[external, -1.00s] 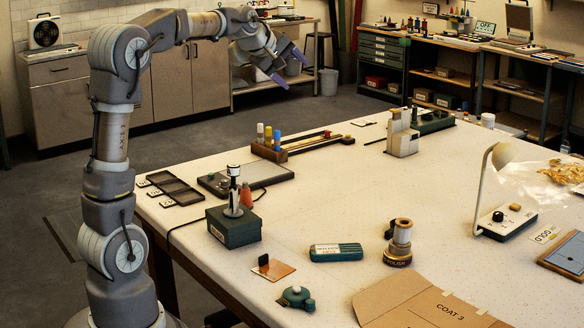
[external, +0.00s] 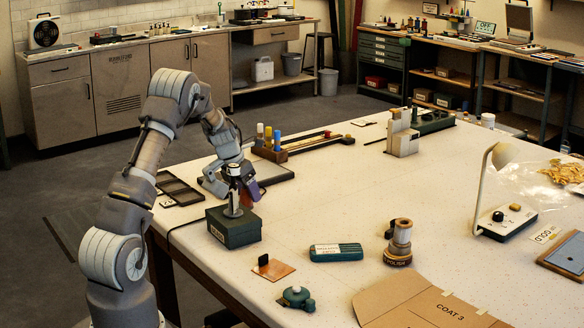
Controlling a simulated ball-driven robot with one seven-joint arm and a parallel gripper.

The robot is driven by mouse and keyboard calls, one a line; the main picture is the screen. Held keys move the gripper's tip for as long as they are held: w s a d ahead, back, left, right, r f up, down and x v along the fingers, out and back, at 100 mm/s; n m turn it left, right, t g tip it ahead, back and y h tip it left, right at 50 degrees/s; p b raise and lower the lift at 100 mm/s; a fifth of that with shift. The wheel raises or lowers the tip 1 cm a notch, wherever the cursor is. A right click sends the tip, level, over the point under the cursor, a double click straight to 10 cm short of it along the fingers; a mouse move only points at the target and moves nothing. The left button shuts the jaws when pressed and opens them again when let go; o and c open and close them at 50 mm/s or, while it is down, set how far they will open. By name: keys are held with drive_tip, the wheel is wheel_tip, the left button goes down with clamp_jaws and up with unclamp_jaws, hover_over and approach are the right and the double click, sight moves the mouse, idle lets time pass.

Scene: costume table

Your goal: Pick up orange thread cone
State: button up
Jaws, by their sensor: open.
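The orange thread cone does not show clearly now; the spot where it stood, just behind the dark green box, is covered by my gripper and a small upright stand. My gripper (external: 243,194) is open and points down at that spot, with a purple finger on its right side. The stand (external: 234,197), with a pale round top, rises from the dark green box (external: 233,228) and partly hides my gripper. I cannot tell whether the cone is between the fingers.
A dark flat tray (external: 178,189) lies left of my gripper. A rack (external: 272,152) with coloured bottles stands behind it. The table's middle is clear.

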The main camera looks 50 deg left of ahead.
drive_tip(key=shift+w+f, duration=0.2)
drive_tip(key=shift+f, duration=0.25)
drive_tip(key=shift+r, duration=0.15)
drive_tip(key=c, duration=1.1)
drive_tip(key=shift+r, duration=0.1)
